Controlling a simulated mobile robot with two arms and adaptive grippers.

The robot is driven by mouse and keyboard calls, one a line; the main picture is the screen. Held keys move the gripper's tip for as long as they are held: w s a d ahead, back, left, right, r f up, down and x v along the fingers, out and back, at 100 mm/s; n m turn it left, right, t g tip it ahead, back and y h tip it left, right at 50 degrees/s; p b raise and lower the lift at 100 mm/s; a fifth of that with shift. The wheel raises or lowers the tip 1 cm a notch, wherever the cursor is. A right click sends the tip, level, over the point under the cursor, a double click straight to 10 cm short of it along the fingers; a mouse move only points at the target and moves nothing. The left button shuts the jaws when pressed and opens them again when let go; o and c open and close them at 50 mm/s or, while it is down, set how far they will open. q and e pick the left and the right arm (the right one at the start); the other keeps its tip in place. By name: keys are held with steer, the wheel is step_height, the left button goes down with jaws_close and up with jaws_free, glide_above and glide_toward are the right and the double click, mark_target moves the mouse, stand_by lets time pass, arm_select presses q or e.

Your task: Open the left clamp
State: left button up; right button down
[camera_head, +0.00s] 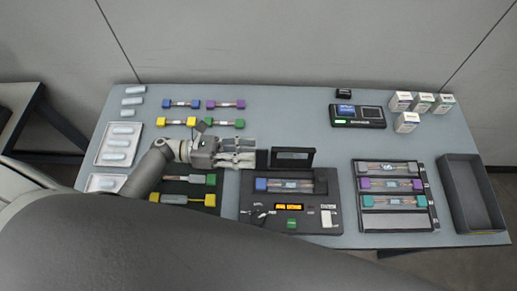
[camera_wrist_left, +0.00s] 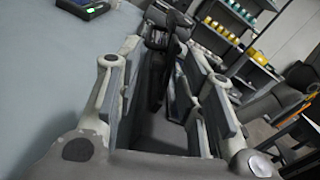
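The fusion splicer (camera_head: 249,207) is a dark box near the middle of the table. Its wide lid (camera_head: 293,157) stands raised at the back. A small dark flap (camera_head: 262,159), apparently the left clamp, stands up left of the lid. A cable with a blue end (camera_head: 261,184) lies across the splicer. My left gripper (camera_head: 246,158) points right, its fingertips close to the small flap; contact is unclear. In the left wrist view its fingers (camera_wrist_left: 164,95) are spread, with dark upright parts between or beyond them. My right gripper is not in view.
A rack (camera_head: 361,210) with several cables and an empty dark bin (camera_head: 469,190) are on the right. A device with a screen (camera_head: 357,116) and white boxes (camera_head: 407,122) stand behind. Cables with coloured ends (camera_head: 181,104) lie at the back left. The back middle is clear.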

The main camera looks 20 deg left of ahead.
mark_target(258, 153)
arm_select(q)
steer(key=shift+p+x, duration=0.3)
steer(key=shift+x, duration=1.45)
